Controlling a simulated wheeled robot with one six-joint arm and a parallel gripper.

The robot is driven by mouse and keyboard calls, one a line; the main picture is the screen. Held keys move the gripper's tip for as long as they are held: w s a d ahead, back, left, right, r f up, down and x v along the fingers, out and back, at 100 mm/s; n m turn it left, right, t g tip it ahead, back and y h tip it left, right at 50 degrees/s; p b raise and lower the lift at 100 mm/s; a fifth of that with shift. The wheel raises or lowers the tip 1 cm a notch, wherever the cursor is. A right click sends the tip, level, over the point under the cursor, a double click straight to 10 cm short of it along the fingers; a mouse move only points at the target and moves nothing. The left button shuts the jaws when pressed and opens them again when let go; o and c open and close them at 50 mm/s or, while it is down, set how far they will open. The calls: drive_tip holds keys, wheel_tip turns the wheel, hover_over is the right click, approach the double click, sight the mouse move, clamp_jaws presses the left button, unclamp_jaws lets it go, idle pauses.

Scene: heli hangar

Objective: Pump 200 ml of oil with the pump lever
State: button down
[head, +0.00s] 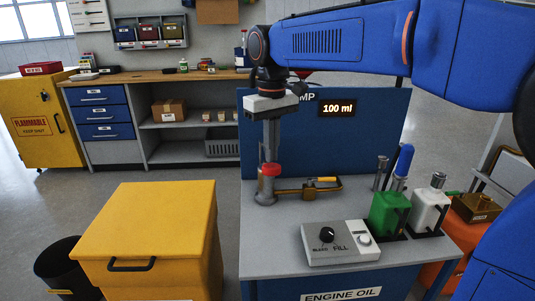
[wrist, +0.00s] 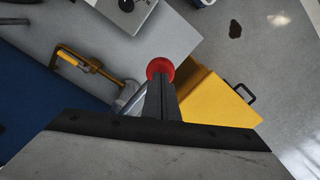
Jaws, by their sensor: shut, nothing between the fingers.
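The oil pump (head: 266,194) stands on the grey bench top, a metal body with a brass pipe (head: 300,192) to its right. A red knob (head: 270,170) shows at its top, apparently the end of the pump lever. My gripper (head: 270,158) points straight down over the knob with its fingers shut and nothing between them. In the wrist view the red knob (wrist: 160,68) lies right at the shut fingertips (wrist: 159,80); whether they touch it is unclear. The fingers partly hide the pump body (wrist: 127,97). The display (head: 338,108) on the blue panel reads 100 ml.
A control box (head: 341,243) with a black dial and white button sits at the bench front. A green can (head: 388,213) and a white can (head: 429,210) stand to the right. A yellow cabinet (head: 150,235) stands left of the bench. Open floor lies behind it.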

drive_tip(key=shift+f, duration=0.1)
idle(3.1)
idle(0.4)
drive_tip(key=shift+f, duration=6)
drive_tip(key=shift+r, duration=6.15)
